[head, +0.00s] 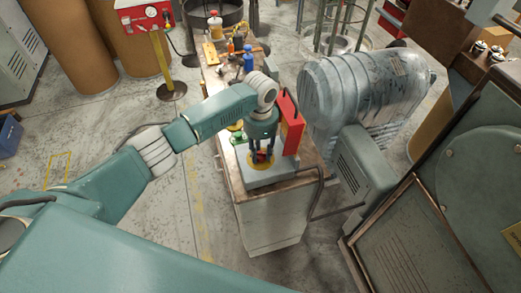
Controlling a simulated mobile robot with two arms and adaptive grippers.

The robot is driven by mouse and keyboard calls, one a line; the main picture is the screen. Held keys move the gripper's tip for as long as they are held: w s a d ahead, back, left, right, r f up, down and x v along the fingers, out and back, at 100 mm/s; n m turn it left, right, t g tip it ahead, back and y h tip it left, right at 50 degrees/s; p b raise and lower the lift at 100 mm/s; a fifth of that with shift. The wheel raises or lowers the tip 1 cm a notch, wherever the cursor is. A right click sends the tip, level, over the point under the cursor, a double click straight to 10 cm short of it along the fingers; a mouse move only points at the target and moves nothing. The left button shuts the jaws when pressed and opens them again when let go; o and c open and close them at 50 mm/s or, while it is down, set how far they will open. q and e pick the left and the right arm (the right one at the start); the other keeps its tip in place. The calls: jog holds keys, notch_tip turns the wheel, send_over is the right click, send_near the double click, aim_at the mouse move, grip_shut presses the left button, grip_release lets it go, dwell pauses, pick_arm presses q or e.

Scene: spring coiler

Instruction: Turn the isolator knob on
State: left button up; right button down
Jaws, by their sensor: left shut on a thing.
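The isolator is a grey box (275,178) on the near end of the bench, with a round yellow plate (262,167) on its top. My left gripper (262,157) points down over the yellow plate and is shut on the isolator knob. The knob shows only as small bits of red between the fingers, so its turned position cannot be told. My right gripper is out of view.
A red box (292,124) stands upright just right of my left gripper. A large grey ribbed motor housing (362,95) is to the right. Bottles and tools (236,42) crowd the far bench end. The floor on the left (100,110) is clear.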

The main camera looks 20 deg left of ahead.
pick_arm(q)
jog(key=shift+m, duration=2)
jog(key=o, duration=1.2)
jog(key=shift+c, duration=0.2)
